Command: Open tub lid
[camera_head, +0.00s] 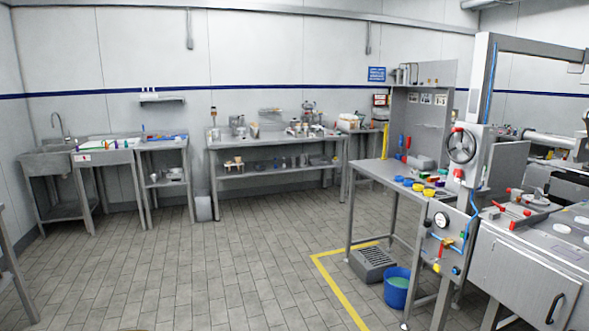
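Neither of my grippers is in view. I cannot tell for sure which thing is the tub. A large grey metal cabinet-like unit (522,279) stands at the right edge, with a flat top (562,240), red-handled parts (510,208) and a dark handle on its front; its top looks closed. A round blue bucket (397,289) with greenish contents stands open on the floor at the lower right, left of that unit. No separate lid is clearly visible.
A steel bench (372,171) with small coloured pots and a handwheel machine (462,146) stands at the right. A grey slatted box (372,263) is on the floor by the yellow line (338,291). Sink (50,160) and worktable (270,142) line the back. The tiled floor is clear centrally.

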